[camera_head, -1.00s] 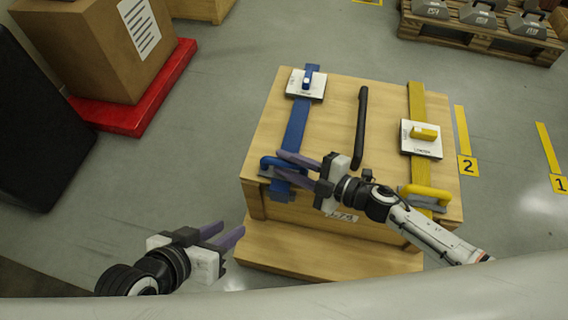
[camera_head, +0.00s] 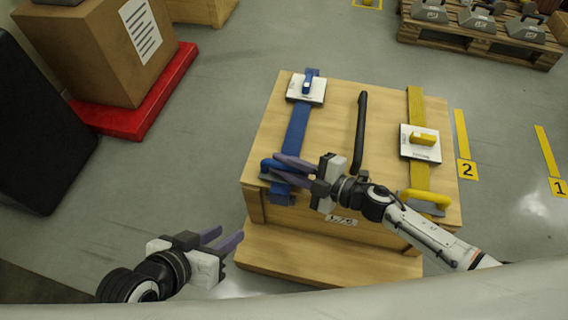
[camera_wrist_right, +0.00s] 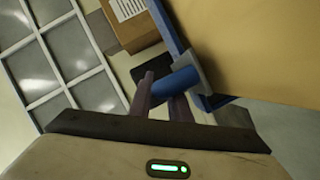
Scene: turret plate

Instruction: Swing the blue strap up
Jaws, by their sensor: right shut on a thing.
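The blue strap (camera_head: 297,132) lies flat along the left side of the wooden crate's lid (camera_head: 332,125). Its far end is at a white plate with a blue latch (camera_head: 306,87). Its near end has a blue handle (camera_head: 270,165) at the crate's front edge. My right gripper (camera_head: 286,169) is at this handle, its purple fingers shut on it. In the right wrist view the blue handle (camera_wrist_right: 176,82) sits between the fingers. My left gripper (camera_head: 226,239) is left of the crate, apart from it, with its fingers spread and nothing between them.
A yellow strap (camera_head: 416,105) with its own plate and handle (camera_head: 425,198) runs along the lid's right side. A black bar (camera_head: 360,132) lies between the straps. A wooden step (camera_head: 310,258) juts out in front. Open floor lies left of the crate.

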